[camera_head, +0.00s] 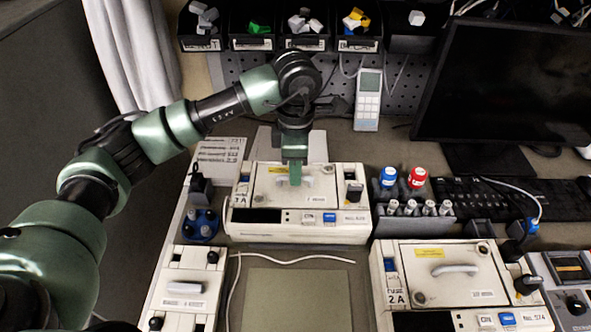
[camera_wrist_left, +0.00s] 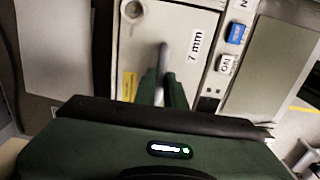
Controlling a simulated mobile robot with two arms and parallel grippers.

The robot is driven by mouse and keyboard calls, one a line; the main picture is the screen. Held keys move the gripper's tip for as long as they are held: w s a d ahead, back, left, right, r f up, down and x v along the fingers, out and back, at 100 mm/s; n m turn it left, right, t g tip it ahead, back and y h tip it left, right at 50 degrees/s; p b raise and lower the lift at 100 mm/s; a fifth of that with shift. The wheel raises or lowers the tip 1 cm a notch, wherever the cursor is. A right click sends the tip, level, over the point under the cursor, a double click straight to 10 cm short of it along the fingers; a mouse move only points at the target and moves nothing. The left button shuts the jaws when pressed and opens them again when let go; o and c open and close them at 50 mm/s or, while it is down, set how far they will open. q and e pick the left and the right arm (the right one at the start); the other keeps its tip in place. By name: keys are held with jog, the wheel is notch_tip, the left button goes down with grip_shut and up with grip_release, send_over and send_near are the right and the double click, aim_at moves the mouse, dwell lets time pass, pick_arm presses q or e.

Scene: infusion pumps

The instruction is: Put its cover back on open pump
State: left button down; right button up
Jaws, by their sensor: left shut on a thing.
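A beige pump (camera_head: 262,228) stands mid-bench with a flat cover (camera_head: 265,190) over its top; a small gap under the cover cannot be ruled out. The cover has a grey bar handle, a yellow sticker and a white label. My left gripper (camera_head: 295,178) comes down from above and is shut on this handle. In the left wrist view the green fingers (camera_wrist_left: 163,88) close around the handle (camera_wrist_left: 164,58), with the cover (camera_wrist_left: 140,45) marked "7 mm" beneath. The fingers hide part of the handle. My right gripper is not in view.
A second covered pump (camera_head: 460,275) stands front right, and a narrow device (camera_head: 185,290) front left. A bare mat (camera_head: 297,300) lies between them. A vial rack (camera_head: 415,222), keyboard (camera_head: 475,200) and monitor (camera_head: 500,85) are right. Bins (camera_head: 305,42) line the back.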

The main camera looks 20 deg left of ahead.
pick_arm(q)
jog(key=c, duration=1.4)
grip_release()
jog(key=shift+r+p, duration=1.6)
jog(key=shift+r, duration=1.9)
